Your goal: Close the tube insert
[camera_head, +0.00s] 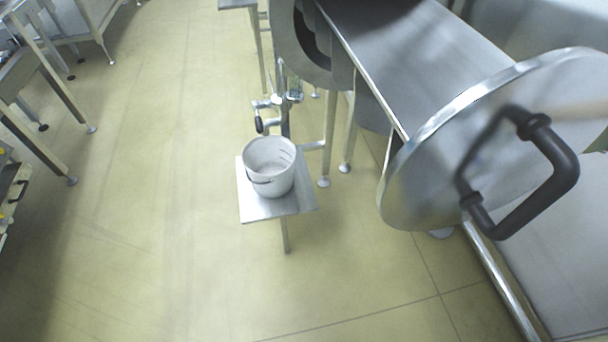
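The tube insert is a long metal tray (415,60) that sticks out toward me from a round tube opening (312,38) at the top. At its near end is a large round steel end plate (420,185) with a thick black handle (560,165) on its face. The end plate stands well away from the tube opening, so the insert is pulled out. The far end of the tray is cut off by the top of the picture. My gripper does not show in this view.
A white bucket (269,167) stands on a small metal shelf (256,208) left of the end plate. A valve or pipe fitting (284,95) is behind it. Metal tables (45,75) stand at the far left. The yellowish floor (170,230) between is clear.

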